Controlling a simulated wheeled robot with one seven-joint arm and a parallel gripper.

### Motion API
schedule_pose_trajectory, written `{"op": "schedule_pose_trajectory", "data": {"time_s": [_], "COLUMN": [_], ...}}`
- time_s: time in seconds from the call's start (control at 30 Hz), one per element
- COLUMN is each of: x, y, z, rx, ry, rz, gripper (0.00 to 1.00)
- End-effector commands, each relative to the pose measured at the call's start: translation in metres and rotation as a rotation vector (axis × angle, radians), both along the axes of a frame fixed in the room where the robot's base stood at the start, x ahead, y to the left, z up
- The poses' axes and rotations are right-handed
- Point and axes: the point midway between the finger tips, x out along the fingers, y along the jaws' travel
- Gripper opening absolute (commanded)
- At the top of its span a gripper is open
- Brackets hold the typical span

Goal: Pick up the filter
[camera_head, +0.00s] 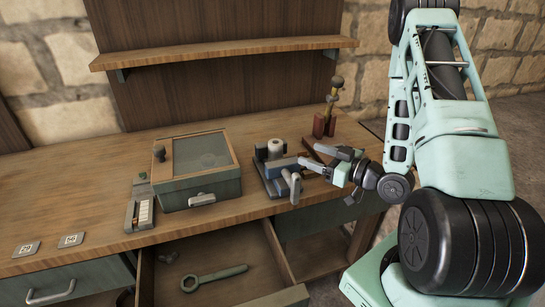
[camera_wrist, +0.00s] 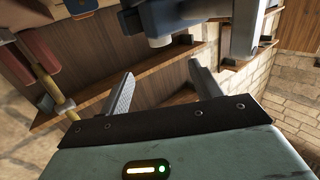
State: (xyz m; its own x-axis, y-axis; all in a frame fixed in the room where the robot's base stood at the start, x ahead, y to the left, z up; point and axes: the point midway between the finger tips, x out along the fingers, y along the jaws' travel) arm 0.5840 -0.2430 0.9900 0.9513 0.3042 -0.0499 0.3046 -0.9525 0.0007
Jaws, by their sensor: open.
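A pale, whitish cylinder (camera_head: 276,148), likely the filter, stands upright among the parts of a small blue-grey machine (camera_head: 272,172) on the workbench. My gripper (camera_head: 318,158) is just right of this machine, its fingers pointing left toward it. In the wrist view my gripper (camera_wrist: 162,72) has its two grey fingers spread wide with nothing between them. Beyond the fingertips, the blue-grey machine (camera_wrist: 190,15) hangs into the top of the picture, with a short pale cylindrical part (camera_wrist: 158,42) on it. I cannot tell whether that part is the same cylinder.
A green box with a glass lid (camera_head: 200,170) stands left of the machine. A red-brown stand with a brass-coloured part (camera_head: 324,122) is behind my gripper. An open drawer holding a wrench (camera_head: 213,278) juts out below. A shelf (camera_head: 225,52) runs above the bench.

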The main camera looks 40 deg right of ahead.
Motion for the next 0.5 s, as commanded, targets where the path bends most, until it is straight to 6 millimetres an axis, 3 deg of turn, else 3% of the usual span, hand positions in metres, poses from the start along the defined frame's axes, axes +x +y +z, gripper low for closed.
{"op": "schedule_pose_trajectory", "data": {"time_s": [0.1, 0.27, 0.5], "x": [0.016, 0.031, 0.068], "y": [0.005, 0.011, 0.023], "z": [-0.007, -0.008, -0.003], "rx": [-0.005, -0.003, 0.001], "ry": [-0.005, -0.005, 0.0], "rz": [0.002, 0.002, 0.003], "gripper": [0.64, 0.64, 0.64]}}
